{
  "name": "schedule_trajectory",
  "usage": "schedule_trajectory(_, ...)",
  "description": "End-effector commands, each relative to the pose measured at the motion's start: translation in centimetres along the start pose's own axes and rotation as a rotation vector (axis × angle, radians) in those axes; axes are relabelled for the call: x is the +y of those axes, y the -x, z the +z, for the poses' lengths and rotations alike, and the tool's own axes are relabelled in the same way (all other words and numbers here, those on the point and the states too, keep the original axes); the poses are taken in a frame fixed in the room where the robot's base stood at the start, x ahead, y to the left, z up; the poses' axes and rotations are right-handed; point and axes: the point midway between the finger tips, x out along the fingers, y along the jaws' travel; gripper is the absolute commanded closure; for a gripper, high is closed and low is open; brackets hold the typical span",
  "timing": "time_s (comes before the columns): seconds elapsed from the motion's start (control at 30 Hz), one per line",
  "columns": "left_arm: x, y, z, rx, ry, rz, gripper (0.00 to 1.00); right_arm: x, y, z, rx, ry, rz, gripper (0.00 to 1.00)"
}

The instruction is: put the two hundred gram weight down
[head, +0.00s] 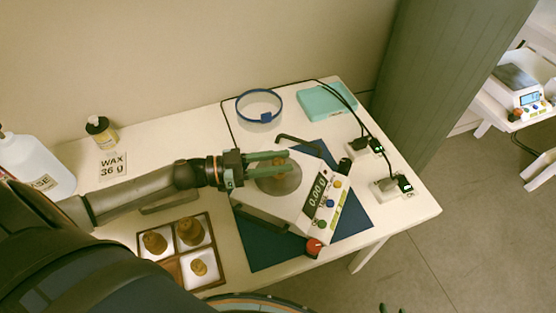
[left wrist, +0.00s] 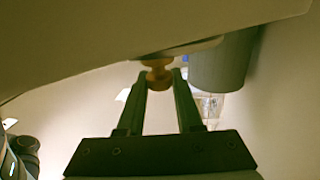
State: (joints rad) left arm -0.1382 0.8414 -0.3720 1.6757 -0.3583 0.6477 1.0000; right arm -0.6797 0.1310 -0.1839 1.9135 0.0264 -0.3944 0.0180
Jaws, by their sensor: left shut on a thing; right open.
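In the head view my left gripper (head: 288,162) reaches in from the left over the scale's round pan (head: 285,185). It is shut on the brass weight (head: 279,159), which also shows between the fingertips in the left wrist view (left wrist: 157,76). The weight is very close to the pan; I cannot tell whether it touches. The white scale (head: 270,214) stands on a blue mat (head: 265,250), and its display (head: 316,194) appears to read 0.00.
A wooden tray (head: 213,240) with several compartments holds three brass weights. A WAX 36 g card (head: 112,165), small bottle (head: 98,131), large white bottle (head: 38,165), blue ring (head: 281,106), teal box (head: 326,102) and cabled plugs (head: 385,188) surround the scale.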

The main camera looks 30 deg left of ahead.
Motion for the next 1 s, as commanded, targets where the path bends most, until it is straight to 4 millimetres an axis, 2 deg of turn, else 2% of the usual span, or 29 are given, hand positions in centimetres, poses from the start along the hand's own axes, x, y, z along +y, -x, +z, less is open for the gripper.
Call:
schedule_trajectory(0.1, 0.0, 0.0, 0.3, 0.001, 0.0, 0.0, 1.0, 0.0, -0.1, 0.1, 0.001, 0.0, 0.0, 0.55)
schedule_trajectory(0.13, 0.0, 0.0, 0.4, 0.0, 0.0, 0.0, 0.65, 0.0, -0.1, 0.1, 0.001, 0.0, 0.0, 0.55)
schedule_trajectory(0.4, 0.0, 0.0, 0.3, 0.0, 0.0, 0.0, 0.35, 0.0, -0.1, 0.1, 0.001, 0.0, 0.0, 0.55)
schedule_trajectory(0.7, 0.0, 0.0, -0.3, 0.0, -0.001, 0.0, 0.35, 0.0, 0.1, -0.2, 0.002, 0.0, 0.0, 0.55)
schedule_trajectory(1.0, 0.0, 4.3, 0.2, -0.006, 0.002, -0.001, 0.35, 0.0, -0.1, 0.0, 0.002, 0.0, 0.0, 0.55)
